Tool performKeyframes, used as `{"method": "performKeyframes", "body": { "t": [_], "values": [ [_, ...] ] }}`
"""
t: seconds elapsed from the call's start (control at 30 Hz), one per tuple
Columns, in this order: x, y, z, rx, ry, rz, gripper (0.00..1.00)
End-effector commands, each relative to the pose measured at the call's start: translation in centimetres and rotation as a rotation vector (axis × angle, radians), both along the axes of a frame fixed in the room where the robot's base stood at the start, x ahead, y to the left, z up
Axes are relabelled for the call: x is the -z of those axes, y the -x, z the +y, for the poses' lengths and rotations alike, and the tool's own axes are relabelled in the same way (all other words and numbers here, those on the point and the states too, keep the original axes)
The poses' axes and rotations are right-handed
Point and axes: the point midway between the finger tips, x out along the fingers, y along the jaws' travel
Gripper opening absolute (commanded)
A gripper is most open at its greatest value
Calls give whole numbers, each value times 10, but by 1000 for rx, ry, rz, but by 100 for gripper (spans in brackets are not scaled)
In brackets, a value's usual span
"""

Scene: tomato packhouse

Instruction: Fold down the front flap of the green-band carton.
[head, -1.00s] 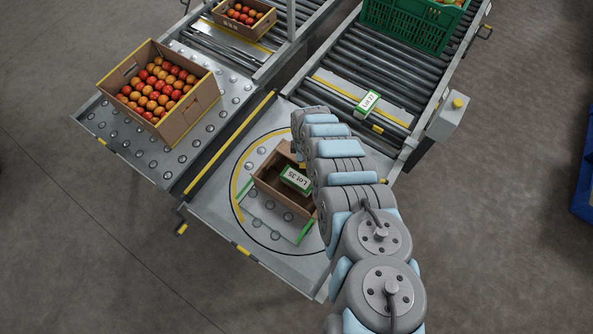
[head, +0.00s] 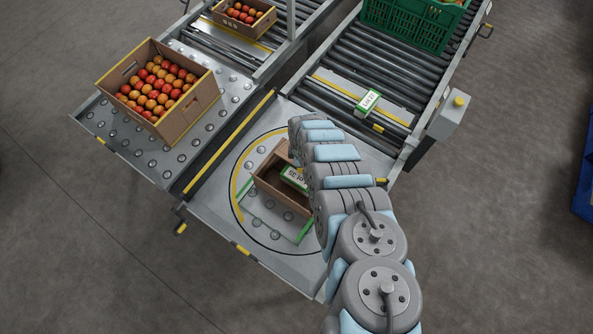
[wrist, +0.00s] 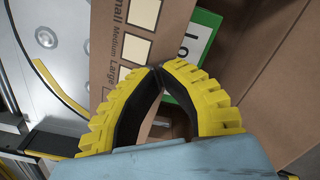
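The carton (head: 284,192) is brown and open-topped. It stands on the round turntable, partly hidden by my arm. A green-edged "Lot 35" label (head: 294,179) shows at its side, partly covered by my arm. In the wrist view, a brown cardboard panel (wrist: 108,75) printed "Small Medium Large" lies just beyond my gripper (wrist: 159,70). The green-edged label (wrist: 197,40) and a wide brown panel (wrist: 265,95) are to its right. The yellow fingertips meet with nothing visible between them. I cannot tell whether they touch the cardboard. The head view hides my gripper behind my arm.
A tomato-filled carton (head: 187,117) stands on the ball table at left. A green crate (head: 412,30) and a "Lot 27" label (head: 368,102) are on the right roller conveyor. A yellow-buttoned post (head: 449,117) stands at right.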

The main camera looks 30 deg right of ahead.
Motion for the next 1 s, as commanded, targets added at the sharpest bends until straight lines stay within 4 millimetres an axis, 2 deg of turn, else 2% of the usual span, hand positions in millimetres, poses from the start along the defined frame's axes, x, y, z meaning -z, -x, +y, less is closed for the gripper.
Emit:
{"method": "performKeyframes", "body": {
  "t": [0.27, 1.0],
  "values": [
    [-6, 0, 0, 0, 1, -1, 0],
    [-66, 0, 1, 0, -1, 1, 0]
  ]
}}
